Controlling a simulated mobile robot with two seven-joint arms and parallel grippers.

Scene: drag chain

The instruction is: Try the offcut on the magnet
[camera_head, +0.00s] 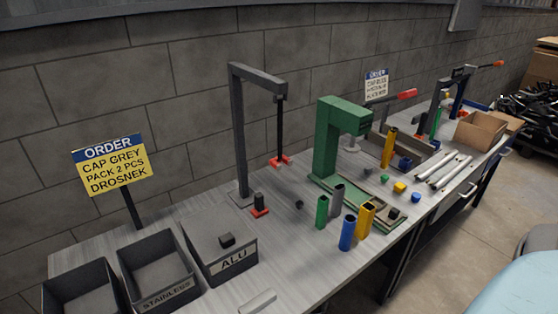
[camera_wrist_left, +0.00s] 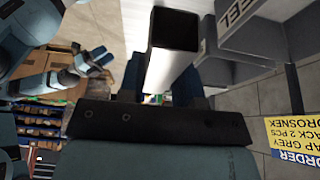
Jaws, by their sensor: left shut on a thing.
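The offcut, a pale square metal tube (camera_wrist_left: 168,72) with a dark open end, is gripped in my left gripper (camera_wrist_left: 160,92) in the left wrist view. The left gripper does not show in the head view. The magnet (camera_head: 281,161) is red-ended and hangs on a dark rod from a grey gallows stand (camera_head: 240,130) on the bench. A black piece with a red base (camera_head: 260,204) stands by the post's foot. The offcut is apart from the magnet.
Dark bins stand at the bench's left end, marked STAINLESS (camera_head: 164,296) and ALU (camera_head: 236,266); a small black block (camera_head: 227,240) is at the ALU bin. A green press (camera_head: 328,150) and coloured tubes stand to the right. A pale flat piece (camera_head: 258,302) lies near the front edge.

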